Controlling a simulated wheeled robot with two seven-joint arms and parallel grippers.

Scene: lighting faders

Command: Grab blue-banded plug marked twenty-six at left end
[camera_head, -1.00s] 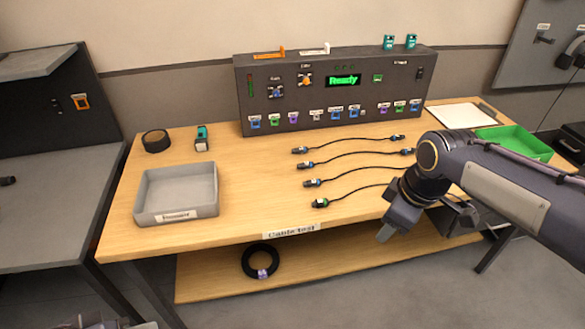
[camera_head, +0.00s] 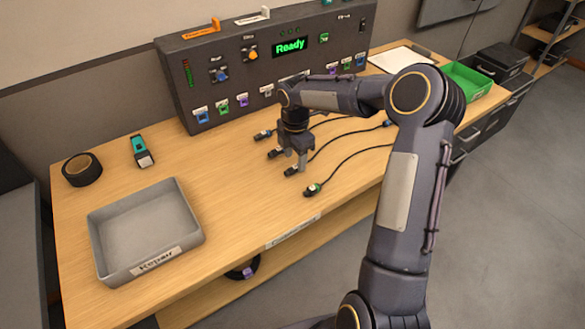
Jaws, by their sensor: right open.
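Several black cables lie on the table (camera_head: 225,200), each with a plug at its left end. Three of these plugs look blue-banded: the back one (camera_head: 263,135), the second (camera_head: 275,154) and the third (camera_head: 291,171). The front plug (camera_head: 313,190) has a green band. Their numbers are too small to read, so I cannot tell which is twenty-six. My right gripper (camera_head: 293,161) points down, open, over the left ends of the second and third cables. I cannot tell if it touches a plug. My left gripper is not in view.
A grey tray (camera_head: 98,238) with a label stands at front left. Black tape (camera_head: 82,169) and a teal-black device (camera_head: 142,151) lie behind it. The console (camera_head: 185,85), its display reading "Ready", stands along the back. A green tray (camera_head: 480,80) is at right.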

